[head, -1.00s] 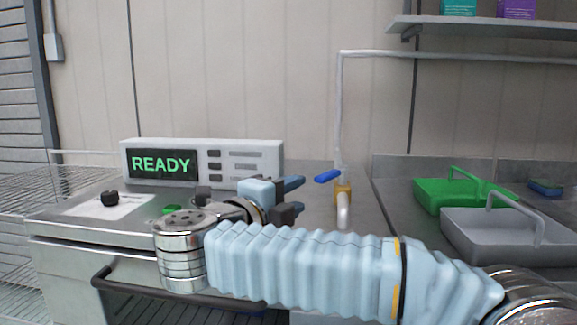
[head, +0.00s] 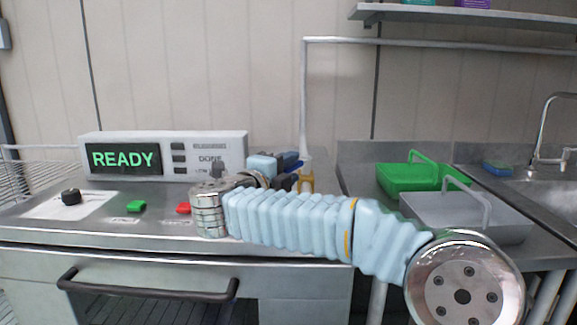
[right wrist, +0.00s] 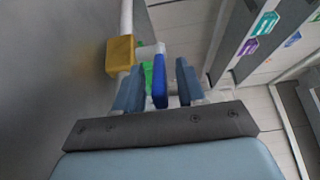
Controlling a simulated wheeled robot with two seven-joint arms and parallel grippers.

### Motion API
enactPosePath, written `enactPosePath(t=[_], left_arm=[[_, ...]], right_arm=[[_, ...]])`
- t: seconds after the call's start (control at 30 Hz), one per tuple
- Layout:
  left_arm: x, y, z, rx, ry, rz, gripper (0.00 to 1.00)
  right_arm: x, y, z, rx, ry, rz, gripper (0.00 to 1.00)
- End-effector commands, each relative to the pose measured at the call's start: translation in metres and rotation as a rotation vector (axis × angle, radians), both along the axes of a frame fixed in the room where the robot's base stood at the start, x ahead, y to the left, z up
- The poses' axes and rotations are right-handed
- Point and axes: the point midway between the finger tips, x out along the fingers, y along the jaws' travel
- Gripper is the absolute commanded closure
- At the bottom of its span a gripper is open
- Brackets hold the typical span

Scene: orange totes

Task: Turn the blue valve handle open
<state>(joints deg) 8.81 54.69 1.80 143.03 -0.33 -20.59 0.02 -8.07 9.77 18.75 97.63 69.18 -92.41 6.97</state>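The blue valve handle (right wrist: 159,82) shows in the right wrist view as a short blue bar between the two fingers of my right gripper (right wrist: 158,88). The fingers are open, with a small gap on each side of the handle. The yellow valve body (right wrist: 120,56) sits on a pale pipe just beyond the left finger. In the head view my right gripper (head: 287,165) is at the valve, and the handle is mostly hidden there by the gripper. The yellow valve body (head: 306,182) partly shows beside it. My left gripper is in neither view.
Green (head: 400,180) and grey (head: 420,208) trays sit right of the valve, before a sink.

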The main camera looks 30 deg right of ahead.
Motion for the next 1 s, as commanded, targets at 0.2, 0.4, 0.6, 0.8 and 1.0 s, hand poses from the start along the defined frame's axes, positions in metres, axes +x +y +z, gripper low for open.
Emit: enactPosePath(t=[0.2, 0.4, 0.6, 0.8, 1.0], left_arm=[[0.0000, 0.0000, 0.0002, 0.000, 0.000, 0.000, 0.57], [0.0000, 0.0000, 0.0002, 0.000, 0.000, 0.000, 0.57], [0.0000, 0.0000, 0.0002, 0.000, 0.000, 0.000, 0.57], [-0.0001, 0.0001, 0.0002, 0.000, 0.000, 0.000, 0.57], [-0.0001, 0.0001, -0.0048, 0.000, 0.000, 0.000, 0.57]], right_arm=[[0.0012, -0.0020, -0.0003, 0.000, 0.000, 0.000, 0.61], [0.0011, -0.0017, -0.0003, 0.000, 0.000, 0.001, 0.79], [0.0011, -0.0016, -0.0003, 0.000, 0.001, 0.001, 1.00], [0.0010, -0.0015, -0.0005, 0.000, 0.001, 0.001, 1.00], [-0.0006, -0.0023, -0.0023, 0.000, 0.001, 0.023, 1.00]])
